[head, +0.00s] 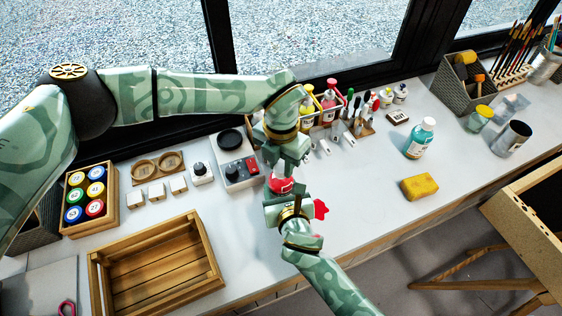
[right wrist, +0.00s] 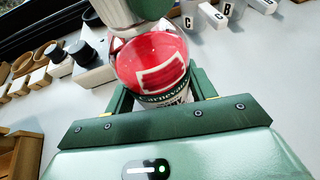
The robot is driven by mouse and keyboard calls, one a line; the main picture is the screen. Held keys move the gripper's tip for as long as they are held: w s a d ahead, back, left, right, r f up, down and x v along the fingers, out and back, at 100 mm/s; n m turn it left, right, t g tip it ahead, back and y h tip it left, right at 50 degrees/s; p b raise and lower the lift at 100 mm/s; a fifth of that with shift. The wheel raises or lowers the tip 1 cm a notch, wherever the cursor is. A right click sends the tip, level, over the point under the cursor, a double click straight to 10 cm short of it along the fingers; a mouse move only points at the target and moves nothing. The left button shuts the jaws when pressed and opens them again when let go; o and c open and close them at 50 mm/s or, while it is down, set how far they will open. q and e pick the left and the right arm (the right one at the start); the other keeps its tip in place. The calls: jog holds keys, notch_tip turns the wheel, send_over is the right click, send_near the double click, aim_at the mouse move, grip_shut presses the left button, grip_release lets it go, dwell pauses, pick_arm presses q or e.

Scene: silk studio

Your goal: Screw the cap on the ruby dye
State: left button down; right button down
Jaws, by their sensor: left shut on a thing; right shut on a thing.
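The ruby dye bottle (head: 281,184) is a small clear bottle of red liquid. In the right wrist view the bottle (right wrist: 152,66) shows a pale label and stands between the fingers of my right gripper. My right gripper (head: 288,208) is shut on its lower part. My left gripper (head: 284,156) is directly over the bottle's top, pointing down and shut. The cap is hidden between its fingers, so I cannot tell how it sits on the neck.
A red splash-shaped patch (head: 320,209) lies right of the bottle. An empty wooden crate (head: 157,262) is at front left, a box of coloured jars (head: 90,194) behind it. A teal bottle (head: 420,139) and yellow sponge (head: 419,187) stand right; the counter between is clear.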

pick_arm(q)
jog(key=m, duration=0.3)
jog(key=c, duration=1.1)
grip_release()
jog(key=shift+r, duration=2.3)
jog(key=shift+c, duration=0.3)
notch_tip(320, 180, up, 3)
jog(key=n, duration=0.5)
jog(key=shift+r, duration=0.2)
